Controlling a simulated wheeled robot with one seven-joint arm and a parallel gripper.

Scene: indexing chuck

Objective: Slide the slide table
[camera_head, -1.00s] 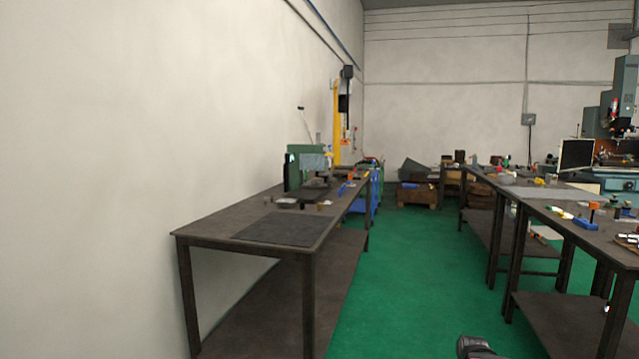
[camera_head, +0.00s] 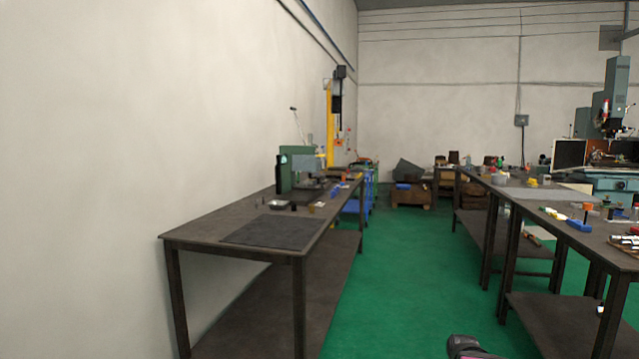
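I cannot make out a slide table for certain. A green machine (camera_head: 287,171) with a grey head stands on the far part of the left workbench (camera_head: 200,232). A large green-grey milling machine (camera_head: 616,105) with a light blue table (camera_head: 612,184) stands at the far right, partly cut off by the frame edge. Both are well away from me. A small dark rounded part, probably of my arm, shows at the bottom edge. My gripper's fingers are not in view.
A dark mat (camera_head: 272,232) lies on the left bench's near end. A right bench (camera_head: 520,297) carries small parts and a blue block (camera_head: 579,225). The green floor (camera_head: 400,260) between the benches is clear. Wooden boxes (camera_head: 410,195) stand at the back.

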